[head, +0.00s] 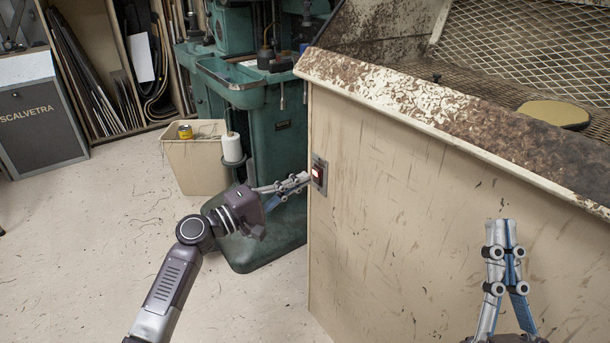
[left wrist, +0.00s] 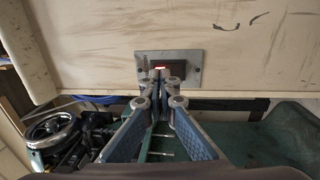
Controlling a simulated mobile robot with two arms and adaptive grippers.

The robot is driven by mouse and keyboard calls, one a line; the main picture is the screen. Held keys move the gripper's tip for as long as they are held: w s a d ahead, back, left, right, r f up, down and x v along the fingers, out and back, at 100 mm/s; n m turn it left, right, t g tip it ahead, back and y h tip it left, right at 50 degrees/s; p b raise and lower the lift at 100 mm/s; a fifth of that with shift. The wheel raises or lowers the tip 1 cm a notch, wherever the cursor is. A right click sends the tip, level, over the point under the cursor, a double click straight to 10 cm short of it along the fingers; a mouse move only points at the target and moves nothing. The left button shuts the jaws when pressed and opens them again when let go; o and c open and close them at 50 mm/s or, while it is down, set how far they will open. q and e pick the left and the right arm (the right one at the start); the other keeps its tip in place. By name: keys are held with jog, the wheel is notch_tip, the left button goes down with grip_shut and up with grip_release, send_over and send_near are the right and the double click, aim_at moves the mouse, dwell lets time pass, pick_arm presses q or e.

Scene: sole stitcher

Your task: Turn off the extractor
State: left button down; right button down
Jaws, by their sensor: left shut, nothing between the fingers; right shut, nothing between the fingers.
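The extractor (head: 390,200) is a large beige cabinet with a scuffed, dirt-covered top edge and a mesh grille. Its rocker switch (head: 317,172) sits on a small metal plate at the left end of the front panel. The switch also shows in the left wrist view (left wrist: 188,67), with a glowing red-orange part. My left gripper (head: 305,178) is shut and empty, its fingertips at the switch; they cover part of it. I cannot tell whether they touch it. My right gripper (head: 501,224) is shut and empty, pointing up in front of the cabinet panel.
A green machine (head: 275,130) stands behind the left gripper. A beige bin (head: 195,165) and a white thread spool (head: 232,147) are beside it. A tan sole-shaped piece (head: 553,113) lies on the extractor's mesh. The floor at left is clear.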

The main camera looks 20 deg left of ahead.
aim_at(455, 285)
pick_arm(q)
jog(key=shift+x, duration=0.85)
pick_arm(e)
jog(key=shift+w+a+f, duration=0.1)
jog(key=shift+w+f, duration=0.35)
